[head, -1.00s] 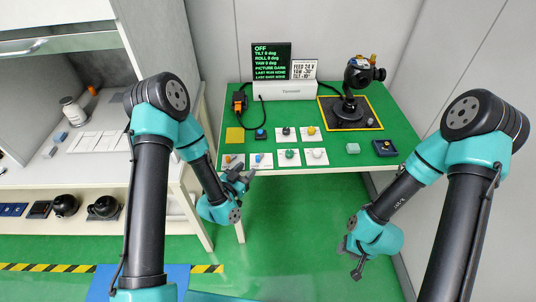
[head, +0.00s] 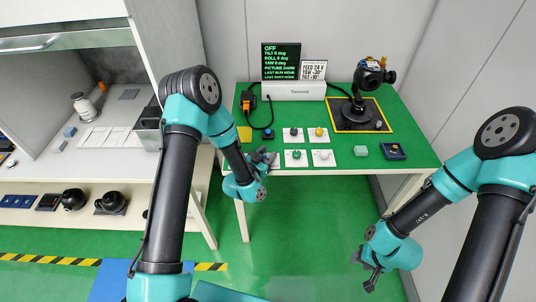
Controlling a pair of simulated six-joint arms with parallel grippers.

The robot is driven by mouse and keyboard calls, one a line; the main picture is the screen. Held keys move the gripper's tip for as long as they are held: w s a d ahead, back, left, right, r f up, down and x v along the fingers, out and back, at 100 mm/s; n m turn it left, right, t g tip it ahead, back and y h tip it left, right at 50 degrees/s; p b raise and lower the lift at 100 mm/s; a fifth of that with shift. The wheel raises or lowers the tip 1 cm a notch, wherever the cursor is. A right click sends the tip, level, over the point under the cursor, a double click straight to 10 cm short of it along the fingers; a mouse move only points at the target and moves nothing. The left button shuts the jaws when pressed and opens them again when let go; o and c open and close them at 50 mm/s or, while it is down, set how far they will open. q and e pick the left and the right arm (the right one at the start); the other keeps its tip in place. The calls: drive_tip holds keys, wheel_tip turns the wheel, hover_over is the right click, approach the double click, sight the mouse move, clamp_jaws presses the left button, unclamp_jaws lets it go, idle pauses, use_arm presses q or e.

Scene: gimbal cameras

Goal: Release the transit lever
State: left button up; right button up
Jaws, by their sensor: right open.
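The black gimbal camera (head: 370,75) stands on its dark base plate (head: 353,115), inside a yellow outline at the back right of the green table (head: 345,180). Small yellow and orange parts show on its top; I cannot tell which part is the transit lever. My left gripper (head: 263,157) is at the table's front left edge, in front of the small cards and well away from the gimbal. Its finger opening is too small to judge. My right gripper (head: 366,272) is open and empty, low in front of the table, below and apart from the gimbal.
A screen reading OFF (head: 281,61) and a white box (head: 293,91) stand at the back. A shelf unit stands left.

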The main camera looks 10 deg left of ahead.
use_arm(q)
clamp_jaws()
drive_tip(key=shift+a+m+g+h, duration=0.1)
drive_tip(key=shift+m+g+h, duration=0.3)
drive_tip(key=shift+m+h, duration=0.4)
drive_tip(key=shift+o, duration=0.3)
unclamp_jaws()
